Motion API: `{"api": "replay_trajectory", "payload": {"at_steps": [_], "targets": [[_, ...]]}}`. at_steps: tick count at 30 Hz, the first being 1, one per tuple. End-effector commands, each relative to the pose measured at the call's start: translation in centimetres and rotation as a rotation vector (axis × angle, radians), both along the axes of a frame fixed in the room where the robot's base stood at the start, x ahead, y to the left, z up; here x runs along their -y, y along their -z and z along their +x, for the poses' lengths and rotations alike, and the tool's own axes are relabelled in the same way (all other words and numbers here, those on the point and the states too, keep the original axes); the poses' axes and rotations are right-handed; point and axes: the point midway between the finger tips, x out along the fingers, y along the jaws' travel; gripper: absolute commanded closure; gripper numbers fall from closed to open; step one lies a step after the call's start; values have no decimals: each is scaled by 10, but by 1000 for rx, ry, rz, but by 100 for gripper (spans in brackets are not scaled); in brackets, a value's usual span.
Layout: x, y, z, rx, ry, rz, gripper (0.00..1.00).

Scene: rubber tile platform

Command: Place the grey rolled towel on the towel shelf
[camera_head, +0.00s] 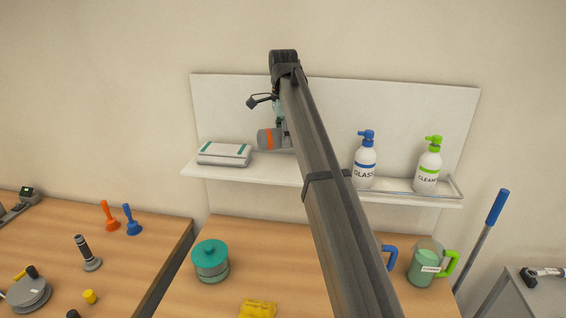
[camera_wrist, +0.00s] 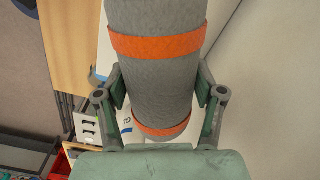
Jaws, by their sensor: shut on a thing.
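The grey rolled towel (camera_head: 266,139) with orange bands is held just above the white towel shelf (camera_head: 290,173), to the right of a folded grey towel. In the wrist view the rolled towel (camera_wrist: 155,80) fills the middle, with two orange bands around it. My gripper (camera_wrist: 160,95) is shut on the towel, one finger on each side. In the head view my gripper (camera_head: 281,130) is partly hidden behind my arm. Whether the towel touches the shelf cannot be told.
A folded grey towel (camera_head: 224,153) with teal stripes lies on the shelf's left part. A blue-topped bottle (camera_head: 364,160) and a green-topped bottle (camera_head: 429,166) stand on its right. A teal-lidded pot (camera_head: 210,261) and a green jug (camera_head: 425,268) stand on the counter below.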

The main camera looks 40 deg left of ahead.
Motion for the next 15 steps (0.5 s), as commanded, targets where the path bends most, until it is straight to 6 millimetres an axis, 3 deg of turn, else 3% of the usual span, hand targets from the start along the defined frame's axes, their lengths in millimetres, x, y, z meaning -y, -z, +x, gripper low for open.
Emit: {"api": "replay_trajectory", "payload": {"at_steps": [15], "targets": [[1, 54, -1, 0, 0, 0, 72]]}}
